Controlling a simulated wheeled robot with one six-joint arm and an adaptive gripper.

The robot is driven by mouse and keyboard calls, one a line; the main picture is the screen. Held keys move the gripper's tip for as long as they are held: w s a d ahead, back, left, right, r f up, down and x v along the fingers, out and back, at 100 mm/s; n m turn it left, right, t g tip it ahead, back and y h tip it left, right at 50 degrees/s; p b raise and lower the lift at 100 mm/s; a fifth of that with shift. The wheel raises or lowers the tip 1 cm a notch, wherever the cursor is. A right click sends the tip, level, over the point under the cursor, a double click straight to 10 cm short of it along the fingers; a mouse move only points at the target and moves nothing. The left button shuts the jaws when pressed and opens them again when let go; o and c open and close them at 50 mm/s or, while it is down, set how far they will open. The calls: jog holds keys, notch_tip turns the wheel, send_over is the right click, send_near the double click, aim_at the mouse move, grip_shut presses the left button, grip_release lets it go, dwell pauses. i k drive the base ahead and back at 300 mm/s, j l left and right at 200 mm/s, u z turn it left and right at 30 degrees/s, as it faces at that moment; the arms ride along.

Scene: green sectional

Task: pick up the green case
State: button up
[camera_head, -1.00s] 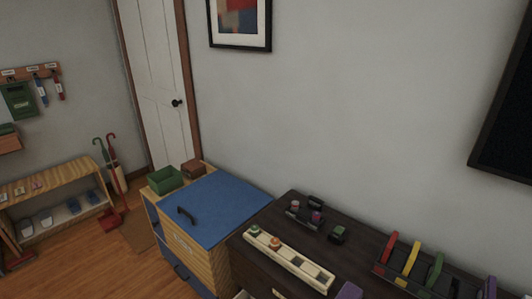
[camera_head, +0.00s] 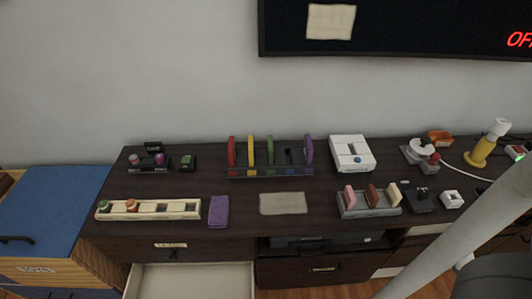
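A thin green case (camera_head: 270,150) stands upright in a dark rack (camera_head: 270,172) on the dark cabinet top, between a yellow case (camera_head: 251,150) and an unfilled slot. A red case (camera_head: 232,151) and a purple case (camera_head: 308,149) stand in the same rack. A small green object (camera_head: 187,162) lies farther left on the cabinet; I cannot tell what it is. My pale arm link crosses the lower right. My gripper does not show, so its state and place are hidden.
The dark cabinet (camera_head: 140,183) has an open drawer (camera_head: 190,283) at the front left. A purple block (camera_head: 219,211), cream tray (camera_head: 148,209), white box (camera_head: 351,153) and grey rack (camera_head: 368,207) stand around the case rack. A blue-topped chest (camera_head: 40,208) is at far left.

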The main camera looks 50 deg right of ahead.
aim_at(270, 144)
jog(key=j+z, duration=0.1)
jog(key=z, duration=0.4)
jog(key=k+j+z, duration=0.15)
jog(key=j+z, duration=0.15)
jog(key=k+j+z, duration=0.3)
jog(key=j, duration=0.2)
jog(key=k+j+z, duration=0.3)
jog(key=k+j, duration=0.15)
jog(key=j, duration=0.15)
jog(key=k+j, duration=0.15)
jog(key=j, duration=0.2)
jog(key=k+j+z, duration=0.1)
jog(key=j, duration=0.2)
jog(key=i, duration=0.7)
